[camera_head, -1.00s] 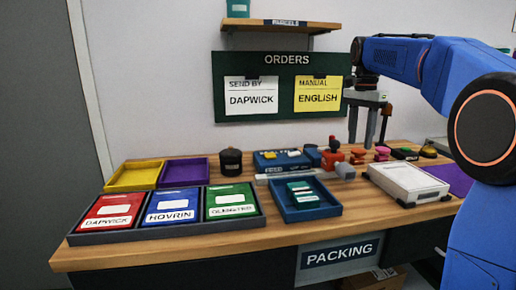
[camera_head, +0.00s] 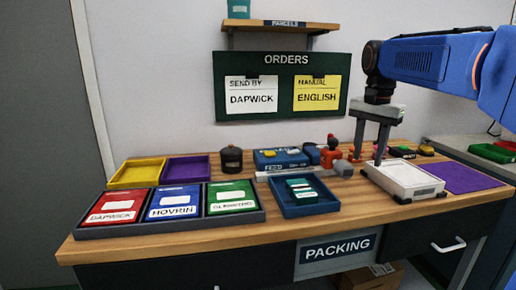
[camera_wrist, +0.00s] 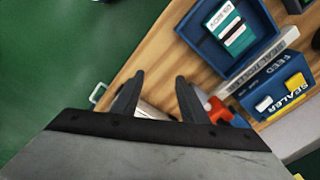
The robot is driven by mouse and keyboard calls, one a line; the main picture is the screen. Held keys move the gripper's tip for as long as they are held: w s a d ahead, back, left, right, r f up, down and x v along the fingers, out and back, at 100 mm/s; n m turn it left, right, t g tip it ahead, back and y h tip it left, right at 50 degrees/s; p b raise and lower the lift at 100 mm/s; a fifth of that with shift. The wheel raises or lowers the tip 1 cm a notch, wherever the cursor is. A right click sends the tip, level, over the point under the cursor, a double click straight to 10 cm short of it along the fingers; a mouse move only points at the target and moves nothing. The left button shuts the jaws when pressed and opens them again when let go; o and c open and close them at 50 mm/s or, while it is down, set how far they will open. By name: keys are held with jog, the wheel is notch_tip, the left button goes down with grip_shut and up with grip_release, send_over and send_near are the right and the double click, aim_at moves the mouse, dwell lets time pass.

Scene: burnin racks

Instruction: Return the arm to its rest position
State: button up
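My blue arm (camera_head: 430,62) reaches in from the right in the head view, its forearm about level. My gripper (camera_head: 366,160) hangs below it, fingers pointing down, over the right part of the packing table (camera_head: 330,222). It also shows in the wrist view (camera_wrist: 160,76), its two dark fingers apart with nothing held between them. The fingertips appear close behind the white case (camera_head: 404,179) in the head view; their height above the table is hard to tell.
A red stapler-like tool (camera_head: 331,152) stands left of my gripper. A blue tray (camera_head: 304,205) holds a teal-and-white pack. A blue sealer (camera_head: 281,159), a dark pot (camera_head: 231,159) and several trays lie further left. A purple mat (camera_head: 452,176) lies right. The orders board (camera_head: 282,87) hangs behind.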

jog(key=s+a+f+n+t, duration=0.1)
jog(key=s+f+n, duration=0.3)
jog(key=s+f, duration=0.7)
jog(key=s+a+f+n+t, duration=0.1)
jog(key=s+f+n+t, duration=0.2)
jog(key=s+f, duration=0.8)
jog(key=s+n, duration=0.2)
jog(key=s, duration=0.4)
jog(key=shift+s+n, duration=0.3)
jog(key=shift+s, duration=0.05)
